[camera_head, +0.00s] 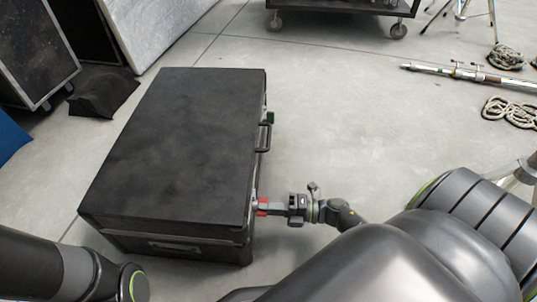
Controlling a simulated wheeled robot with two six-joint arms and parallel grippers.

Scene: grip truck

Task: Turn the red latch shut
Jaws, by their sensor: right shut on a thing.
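A black lidded case (170,150) sits on the floor at the left of the head view. The red latch (262,207) is on its right side near the front corner. My right gripper (267,207) is at that side and shut on the red latch, which it partly hides.
A wheeled cart (343,8) stands at the back. A dark bag (102,92) lies beyond the case's left side. Coiled ropes (510,112) and a metal pole (465,73) lie at the right. The floor right of the case is mostly clear.

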